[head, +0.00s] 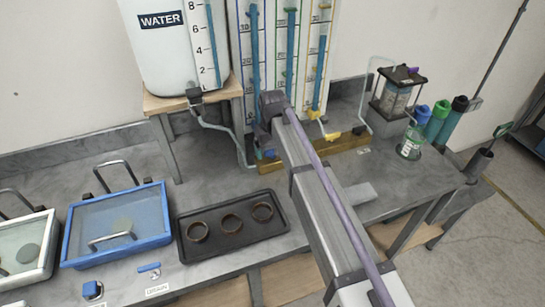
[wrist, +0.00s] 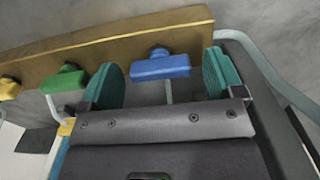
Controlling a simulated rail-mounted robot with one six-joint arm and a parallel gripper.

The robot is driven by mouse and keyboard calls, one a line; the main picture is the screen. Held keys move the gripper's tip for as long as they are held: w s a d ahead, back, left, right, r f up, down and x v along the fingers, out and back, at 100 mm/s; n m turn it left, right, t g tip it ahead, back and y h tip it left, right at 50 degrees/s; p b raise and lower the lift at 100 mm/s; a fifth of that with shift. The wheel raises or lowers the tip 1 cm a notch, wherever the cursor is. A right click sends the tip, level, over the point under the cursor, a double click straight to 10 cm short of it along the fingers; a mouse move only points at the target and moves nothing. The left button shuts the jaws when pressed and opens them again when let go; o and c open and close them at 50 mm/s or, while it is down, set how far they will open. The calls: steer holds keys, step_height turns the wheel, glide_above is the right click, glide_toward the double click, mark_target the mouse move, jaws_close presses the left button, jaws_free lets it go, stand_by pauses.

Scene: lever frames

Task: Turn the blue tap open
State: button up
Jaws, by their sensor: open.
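My gripper (wrist: 162,80) is open, with one teal finger pad off each end of the handle. A gap shows on both sides, and I cannot tell how far the pads reach around it in depth. In the head view my gripper (head: 264,142) is at the left end of the rail, and my arm hides much of that spot.
A green tap (wrist: 64,79) stands left of my gripper, close to the left finger, with a yellow tap (wrist: 9,88) beyond it. A pale hose (wrist: 265,62) curves past on the right. The white water tank (head: 175,45) and a black tray (head: 233,225) with rings are near.

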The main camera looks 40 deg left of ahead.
steer(key=shift+r, duration=0.15)
steer(key=c, duration=0.9)
steer(key=shift+n, duration=0.4)
steer(key=n, duration=0.3)
steer(key=shift+n, duration=0.4)
steer(key=n, duration=1.3)
steer(key=shift+n, duration=0.3)
